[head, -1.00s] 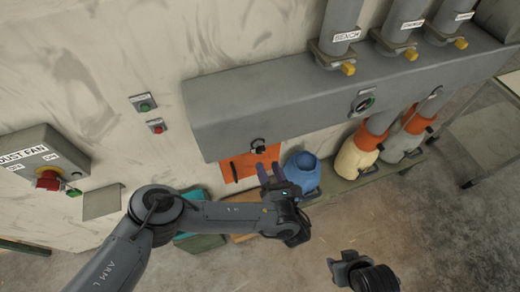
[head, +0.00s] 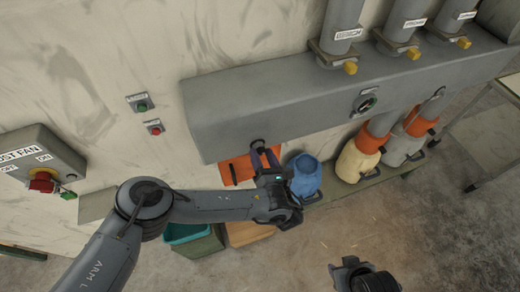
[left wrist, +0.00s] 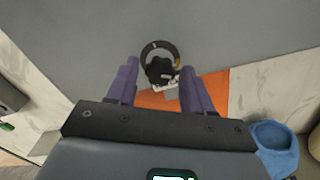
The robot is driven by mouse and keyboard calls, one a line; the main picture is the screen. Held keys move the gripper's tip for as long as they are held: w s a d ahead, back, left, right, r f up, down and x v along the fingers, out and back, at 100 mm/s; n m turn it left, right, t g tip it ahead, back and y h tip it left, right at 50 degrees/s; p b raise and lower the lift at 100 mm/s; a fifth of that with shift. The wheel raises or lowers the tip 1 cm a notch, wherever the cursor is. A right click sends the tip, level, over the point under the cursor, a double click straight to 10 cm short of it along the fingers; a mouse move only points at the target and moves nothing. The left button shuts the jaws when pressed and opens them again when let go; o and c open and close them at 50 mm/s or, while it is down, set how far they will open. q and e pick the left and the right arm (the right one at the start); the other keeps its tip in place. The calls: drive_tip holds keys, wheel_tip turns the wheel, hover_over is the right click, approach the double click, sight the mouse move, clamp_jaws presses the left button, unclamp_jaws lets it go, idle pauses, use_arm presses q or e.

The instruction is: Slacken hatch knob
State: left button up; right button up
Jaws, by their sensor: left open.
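The black hatch knob (head: 257,144) sits at the lower edge of the grey duct, above an orange panel (head: 236,171). In the left wrist view the knob (left wrist: 158,68) shows as a dark hub with a ring around it, between and beyond my two purple fingers. My left gripper (head: 264,157) is open, its fingertips close to the knob. I cannot tell whether they touch it. A dark part of my right arm (head: 362,277) shows at the bottom edge of the head view; its jaws cannot be made out.
A blue container (head: 303,175) stands close to the right of my left gripper. A teal bin (head: 190,236) lies below my forearm. A control box (head: 40,160) is at far left.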

use_arm(q)
drive_tip(key=shift+s, duration=0.1)
drive_tip(key=shift+p+v, duration=0.6)
drive_tip(key=shift+v, duration=0.55)
drive_tip(key=m+p, duration=0.1)
drive_tip(key=m, duration=0.2)
drive_tip(key=m+p, duration=0.2)
drive_tip(key=m, duration=0.1)
drive_tip(key=m+p, duration=0.1)
drive_tip(key=m, duration=0.2)
drive_tip(key=shift+d+r+m, duration=0.1)
drive_tip(key=shift+r+m, duration=0.2)
drive_tip(key=shift+m, duration=0.1)
drive_tip(key=m+p, duration=0.1)
drive_tip(key=m, duration=0.2)
drive_tip(key=shift+f, duration=0.1)
drive_tip(key=m, duration=0.4)
drive_tip(key=shift+f+m, duration=0.2)
drive_tip(key=shift+m, duration=0.1)
